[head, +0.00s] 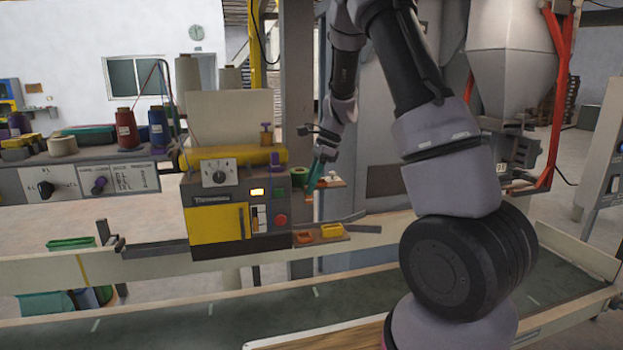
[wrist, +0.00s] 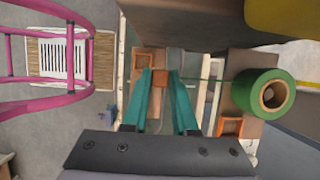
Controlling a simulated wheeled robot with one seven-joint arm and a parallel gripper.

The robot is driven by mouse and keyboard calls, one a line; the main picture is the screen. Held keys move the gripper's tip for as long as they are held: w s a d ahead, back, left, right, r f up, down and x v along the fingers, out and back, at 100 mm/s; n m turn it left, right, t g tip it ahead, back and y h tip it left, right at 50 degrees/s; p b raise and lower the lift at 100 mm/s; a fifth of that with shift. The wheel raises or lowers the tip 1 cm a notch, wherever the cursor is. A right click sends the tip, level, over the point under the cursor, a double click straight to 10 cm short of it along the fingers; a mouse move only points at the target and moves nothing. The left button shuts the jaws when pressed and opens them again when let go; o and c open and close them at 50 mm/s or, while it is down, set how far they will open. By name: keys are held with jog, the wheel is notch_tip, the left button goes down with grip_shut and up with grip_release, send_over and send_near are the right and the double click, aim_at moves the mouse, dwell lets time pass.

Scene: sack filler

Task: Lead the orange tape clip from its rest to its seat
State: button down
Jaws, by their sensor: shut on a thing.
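My gripper (wrist: 161,80) has teal fingers and is shut on the small orange tape clip (wrist: 161,77), which shows between the fingertips in the wrist view. A thin green tape line runs from the clip right to the green tape roll (wrist: 263,95). One open orange frame (wrist: 137,75) lies just left of the fingertips; another orange frame (wrist: 229,127) lies below the roll. I cannot tell which is rest or seat. In the head view my gripper (head: 312,186) points down just right of the roll (head: 299,176); the fingers partly hide the clip's surroundings.
The yellow and grey machine (head: 217,224) stands close left of my gripper. The conveyor's pale side rail (head: 150,268) runs in front. Pink tubing (wrist: 45,27) shows at left in the wrist view.

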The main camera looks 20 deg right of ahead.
aim_at(306, 204)
jog(key=shift+s+a+f, duration=0.35)
jog(key=shift+s+f, duration=0.25)
jog(key=shift+f, duration=0.15)
jog(key=shift+s+a+f, duration=0.35)
jog(key=shift+s+f, duration=0.25)
jog(key=shift+f, duration=0.1)
jog(key=shift+s+a+f, duration=0.35)
jog(key=shift+s+f, duration=0.25)
jog(key=shift+f, duration=2.7)
jog(key=c, duration=0.6)
grip_release()
jog(key=v, duration=1.1)
jog(key=s+r+n+t, duration=0.3)
jog(key=s+r+n, duration=0.45)
jog(key=r, duration=0.65)
jog(key=s+r+n+t, duration=0.1)
jog(key=s+r+n, duration=0.1)
jog(key=s, duration=0.3)
jog(key=s+r+n+t+h, duration=0.1)
jog(key=s+r+n, duration=0.1)
jog(key=s, duration=0.3)
jog(key=s+d+r+n+t+h, duration=0.1)
jog(key=s+r+n+t, duration=0.1)
jog(key=s, duration=0.3)
jog(key=shift+r+n, duration=0.25)
jog(key=shift+r, duration=0.55)
